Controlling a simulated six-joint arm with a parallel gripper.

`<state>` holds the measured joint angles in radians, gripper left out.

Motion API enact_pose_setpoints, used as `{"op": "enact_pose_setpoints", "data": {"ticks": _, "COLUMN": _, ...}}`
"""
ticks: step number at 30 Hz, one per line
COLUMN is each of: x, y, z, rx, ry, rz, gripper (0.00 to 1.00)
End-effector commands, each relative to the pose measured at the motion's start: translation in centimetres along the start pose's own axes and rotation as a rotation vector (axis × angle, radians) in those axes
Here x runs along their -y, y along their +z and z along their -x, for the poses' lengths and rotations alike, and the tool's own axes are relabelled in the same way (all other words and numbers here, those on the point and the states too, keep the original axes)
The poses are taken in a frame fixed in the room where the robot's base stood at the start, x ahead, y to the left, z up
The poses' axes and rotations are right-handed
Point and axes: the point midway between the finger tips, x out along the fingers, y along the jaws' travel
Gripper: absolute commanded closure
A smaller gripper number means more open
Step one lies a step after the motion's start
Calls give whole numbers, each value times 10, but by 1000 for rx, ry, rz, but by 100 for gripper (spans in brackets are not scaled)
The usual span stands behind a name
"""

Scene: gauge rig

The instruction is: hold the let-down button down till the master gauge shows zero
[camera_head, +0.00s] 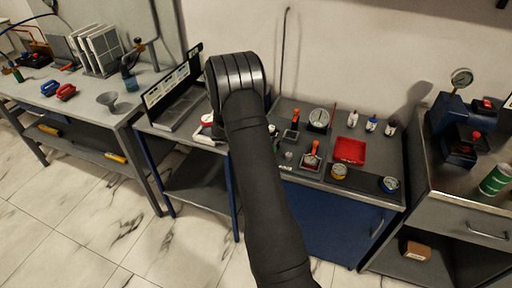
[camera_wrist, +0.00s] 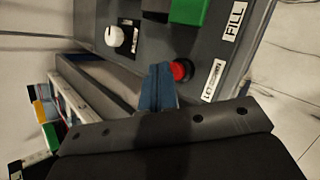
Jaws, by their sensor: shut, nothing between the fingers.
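In the wrist view my gripper (camera_wrist: 160,72) is shut, its blue fingertips empty. The red button (camera_wrist: 182,69) is right beside the tips, by a white label (camera_wrist: 214,80) that begins "LET". I cannot tell whether the fingertips touch the button or whether it is pressed. In the head view my arm hides the gripper and the button. A round dial gauge (camera_head: 318,119) stands on the middle bench and another (camera_head: 461,78) on a blue device at the right. I cannot tell which is the master gauge, and their needles are too small to read.
In the wrist view a green block (camera_wrist: 188,12) sits by the "FILL" label (camera_wrist: 234,21), and a white knob (camera_wrist: 114,36) lies to the left. In the head view a red tray (camera_head: 349,151) and small bottles share the middle bench.

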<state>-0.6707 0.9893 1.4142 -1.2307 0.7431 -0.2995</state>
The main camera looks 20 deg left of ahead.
Motion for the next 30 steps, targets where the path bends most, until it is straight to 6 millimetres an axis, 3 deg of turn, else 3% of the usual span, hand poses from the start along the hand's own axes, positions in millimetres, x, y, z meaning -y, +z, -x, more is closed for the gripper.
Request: {"op": "enact_pose_setpoints", "data": {"ticks": 30, "x": 4, "y": -4, "z": -6, "rx": 0, "ry": -1, "rz": 0, "gripper": 100}}
